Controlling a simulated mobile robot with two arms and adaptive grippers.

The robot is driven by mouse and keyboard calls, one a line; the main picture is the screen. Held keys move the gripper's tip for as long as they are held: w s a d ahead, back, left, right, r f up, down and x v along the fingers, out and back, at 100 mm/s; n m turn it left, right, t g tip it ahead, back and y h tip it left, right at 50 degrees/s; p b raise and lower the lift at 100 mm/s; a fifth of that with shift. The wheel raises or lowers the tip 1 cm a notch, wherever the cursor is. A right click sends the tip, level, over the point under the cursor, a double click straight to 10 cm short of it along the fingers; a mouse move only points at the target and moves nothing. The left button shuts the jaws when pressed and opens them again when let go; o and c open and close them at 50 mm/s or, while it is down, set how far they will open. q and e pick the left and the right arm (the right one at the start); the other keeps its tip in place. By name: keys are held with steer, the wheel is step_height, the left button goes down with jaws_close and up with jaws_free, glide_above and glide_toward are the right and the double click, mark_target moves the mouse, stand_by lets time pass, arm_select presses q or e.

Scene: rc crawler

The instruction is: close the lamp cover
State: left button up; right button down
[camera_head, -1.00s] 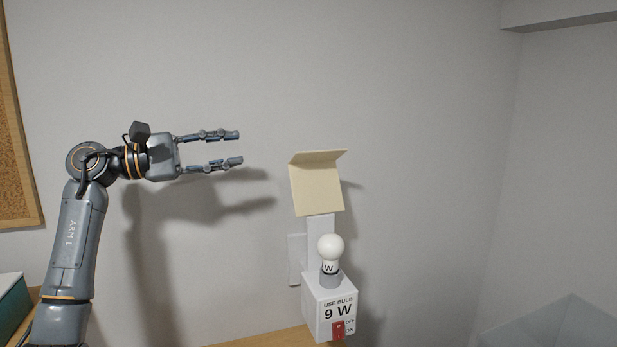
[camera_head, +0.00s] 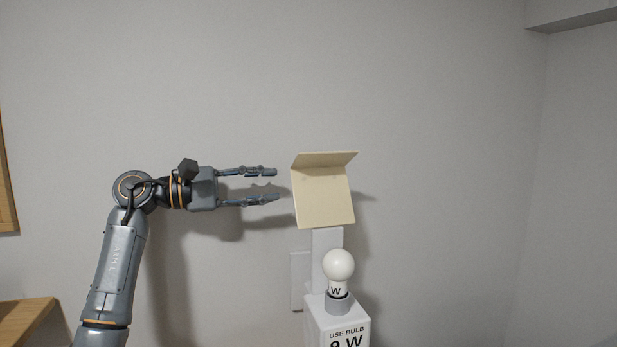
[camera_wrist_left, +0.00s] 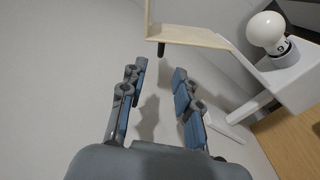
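The cream lamp cover (camera_head: 323,197) stands raised above the lamp in the head view, with a bent lip along its top. It also shows at the top of the left wrist view (camera_wrist_left: 188,36). A white bulb (camera_head: 338,265) stands upright in the socket of the white lamp box (camera_head: 335,325), below the cover. The bulb also shows in the left wrist view (camera_wrist_left: 266,31). My left gripper (camera_head: 278,185) is open and empty, just left of the cover, its fingers pointing right and apart from it. My right gripper is in neither view.
A grey wall fills the background. A white plate (camera_head: 300,280) sits behind the lamp box at its left. A wooden surface (camera_head: 25,325) shows at the lower left, and a cork board's edge (camera_head: 8,180) at the far left. Free room lies right of the lamp.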

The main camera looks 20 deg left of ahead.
mark_target(309, 184)
arm_select(q)
steer(key=p+x, duration=0.3)
steer(key=x, duration=0.5)
steer(key=shift+w+d, duration=0.1)
steer(key=shift+w, duration=0.15)
steer(key=shift+w+d+f+p, duration=0.15)
steer(key=shift+d+p, duration=0.15)
steer(key=shift+d, duration=0.15)
steer(key=shift+w, duration=0.1)
jaws_close()
steer(key=shift+f, duration=0.1)
